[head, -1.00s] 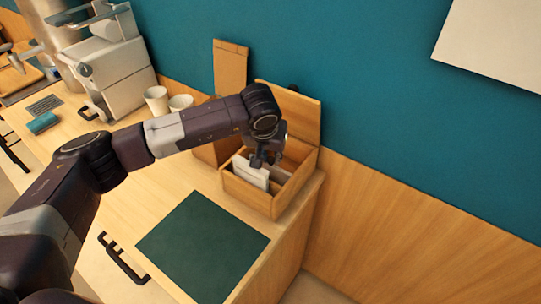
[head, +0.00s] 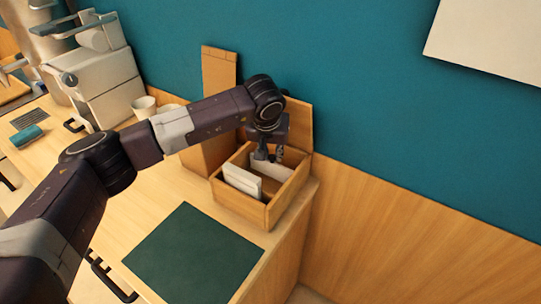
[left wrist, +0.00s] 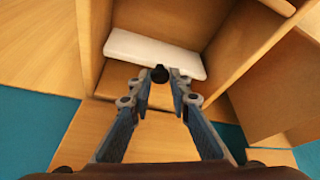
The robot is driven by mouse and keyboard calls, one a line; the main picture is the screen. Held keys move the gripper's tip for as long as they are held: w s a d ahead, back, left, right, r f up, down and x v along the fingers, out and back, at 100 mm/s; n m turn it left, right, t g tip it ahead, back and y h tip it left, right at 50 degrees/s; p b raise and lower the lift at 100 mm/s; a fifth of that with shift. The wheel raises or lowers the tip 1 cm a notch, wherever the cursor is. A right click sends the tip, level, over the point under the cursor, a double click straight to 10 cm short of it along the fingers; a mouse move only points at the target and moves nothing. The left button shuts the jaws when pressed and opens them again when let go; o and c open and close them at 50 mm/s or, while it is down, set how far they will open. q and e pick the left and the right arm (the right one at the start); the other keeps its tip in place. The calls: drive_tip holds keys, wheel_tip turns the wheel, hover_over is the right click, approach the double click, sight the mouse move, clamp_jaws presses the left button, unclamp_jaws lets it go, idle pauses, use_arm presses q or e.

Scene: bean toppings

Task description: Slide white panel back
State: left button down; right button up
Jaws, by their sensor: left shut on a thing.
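An open wooden box (head: 240,209) stands on the counter, with white panels inside. The front white panel (head: 241,180) stands upright near the box's front wall. A second pale panel (head: 277,171) shows behind it, partly hidden by my gripper. My left gripper (head: 268,156) reaches down into the box, behind the front panel and apart from it. In the left wrist view, the fingertips of my left gripper (left wrist: 160,77) close on a small black knob (left wrist: 160,73); I cannot tell what it is fixed to. A white panel (left wrist: 150,50) shows beyond the tips. My right gripper is out of view.
The box's raised lid (head: 298,122) is at the wall behind. A wooden board (head: 218,70) leans on the wall to the left. White cups (head: 144,106) and a machine (head: 100,80) stand further left. A dark green mat (head: 193,255) lies in front, clear.

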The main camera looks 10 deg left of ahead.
use_arm(q)
drive_tip(key=c, duration=1.8)
unclamp_jaws()
drive_tip(key=shift+r, duration=0.2)
drive_tip(key=v, duration=1.1)
drive_tip(key=shift+s+r, duration=0.25)
drive_tip(key=shift+r, duration=0.05)
